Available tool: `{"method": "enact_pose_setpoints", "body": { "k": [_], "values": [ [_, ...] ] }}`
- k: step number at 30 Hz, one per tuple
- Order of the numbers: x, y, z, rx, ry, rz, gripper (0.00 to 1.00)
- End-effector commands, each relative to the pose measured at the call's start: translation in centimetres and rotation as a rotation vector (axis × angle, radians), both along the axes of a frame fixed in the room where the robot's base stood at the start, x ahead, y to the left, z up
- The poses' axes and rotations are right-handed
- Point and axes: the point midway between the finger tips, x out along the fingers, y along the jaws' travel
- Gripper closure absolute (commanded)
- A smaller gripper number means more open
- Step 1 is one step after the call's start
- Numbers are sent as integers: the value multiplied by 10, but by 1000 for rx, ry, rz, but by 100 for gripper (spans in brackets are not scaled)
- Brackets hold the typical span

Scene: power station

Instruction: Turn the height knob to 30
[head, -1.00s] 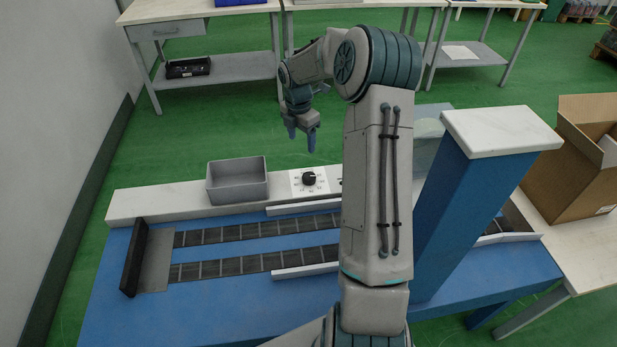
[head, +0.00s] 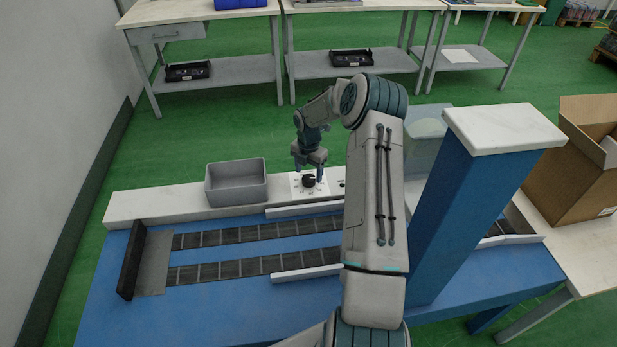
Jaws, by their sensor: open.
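The height knob (head: 308,181) is a small black dial on a white square plate (head: 310,192) with markings around it, set on the white ledge behind the conveyor. The numbers are too small to read here. My gripper (head: 308,173) is open, pointing down, just above and behind the knob. Its fingers show on either side of the knob's upper edge. I cannot tell whether they touch it.
A grey open bin (head: 236,183) stands on the ledge left of the plate. A blue column (head: 465,200) with a white top rises at right. White guide rails (head: 303,209) and dark conveyor strips (head: 225,235) lie in front. A cardboard box (head: 575,165) stands at far right.

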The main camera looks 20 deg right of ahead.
Motion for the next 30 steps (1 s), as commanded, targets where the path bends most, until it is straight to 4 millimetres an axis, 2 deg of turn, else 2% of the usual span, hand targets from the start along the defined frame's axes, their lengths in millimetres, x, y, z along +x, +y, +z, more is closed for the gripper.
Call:
{"method": "enact_pose_setpoints", "body": {
  "k": [1,6,17,21,22,30],
  "values": [
    [0,0,-9,1,2,0,35],
    [0,0,-24,1,1,-2,35],
    [0,0,-28,0,0,-1,35],
    [0,0,-28,0,0,-1,74],
    [0,0,-28,0,0,-1,80],
    [0,0,-28,0,0,-16,80]
  ]
}}
